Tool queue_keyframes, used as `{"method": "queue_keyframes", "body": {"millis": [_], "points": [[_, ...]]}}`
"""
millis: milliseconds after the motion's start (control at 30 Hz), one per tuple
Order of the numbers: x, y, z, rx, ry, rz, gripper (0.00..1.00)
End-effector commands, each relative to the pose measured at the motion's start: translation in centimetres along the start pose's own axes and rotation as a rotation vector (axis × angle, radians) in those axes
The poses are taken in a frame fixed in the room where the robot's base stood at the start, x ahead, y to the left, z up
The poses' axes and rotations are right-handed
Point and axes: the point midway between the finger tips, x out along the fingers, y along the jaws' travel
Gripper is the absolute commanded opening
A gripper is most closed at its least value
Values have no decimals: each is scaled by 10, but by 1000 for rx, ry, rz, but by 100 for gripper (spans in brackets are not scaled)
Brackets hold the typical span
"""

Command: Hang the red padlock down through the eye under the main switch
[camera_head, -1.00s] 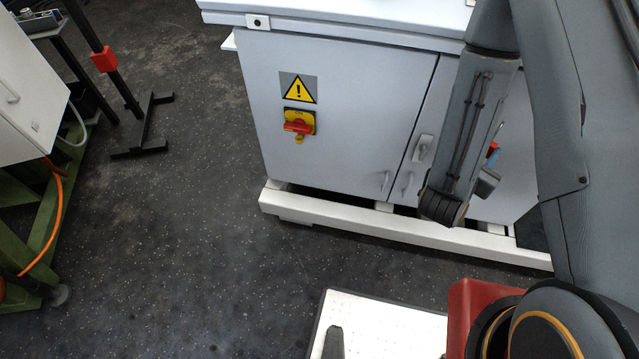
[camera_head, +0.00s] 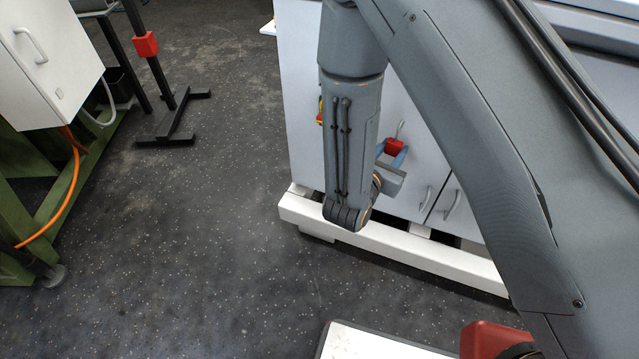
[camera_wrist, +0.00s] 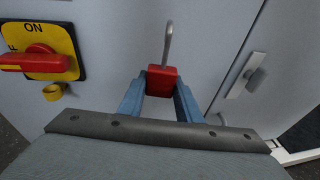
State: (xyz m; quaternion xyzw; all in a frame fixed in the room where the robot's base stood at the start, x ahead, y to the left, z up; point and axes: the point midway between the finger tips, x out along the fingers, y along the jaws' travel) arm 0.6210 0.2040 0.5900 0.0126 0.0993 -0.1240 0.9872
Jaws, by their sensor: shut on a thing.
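My gripper (camera_wrist: 161,92) is shut on the red padlock (camera_wrist: 161,80), its blue fingers on either side of the red body. In the wrist view the grey shackle (camera_wrist: 168,45) points up, away from the gripper. The main switch (camera_wrist: 40,55), a red handle on a yellow plate, is on the cabinet front to the left of the padlock. The yellow eye (camera_wrist: 53,92) sits just under it, clear of the padlock. In the head view the padlock (camera_head: 394,147) shows in my gripper (camera_head: 392,153); my arm hides most of the switch (camera_head: 320,112) there.
The grey cabinet (camera_head: 298,100) stands on a white plinth (camera_head: 400,258). A door handle (camera_wrist: 245,75) is right of the padlock. A green frame (camera_head: 35,190) with a white box and a black stand (camera_head: 172,130) are at the left. The dark floor between is clear.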

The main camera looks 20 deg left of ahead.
Motion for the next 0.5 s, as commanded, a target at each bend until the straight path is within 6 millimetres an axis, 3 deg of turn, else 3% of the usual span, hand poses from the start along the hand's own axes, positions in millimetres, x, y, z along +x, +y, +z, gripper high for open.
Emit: {"method": "queue_keyframes", "body": {"millis": [33, 200, 333, 500], "points": [[-4, 24, -19, -2, -1, 26, 9], [-29, 85, -57, -13, -1, 85, 9], [-51, 122, -82, -22, 0, 124, 9], [-74, 151, -103, -30, 0, 157, 9]]}}
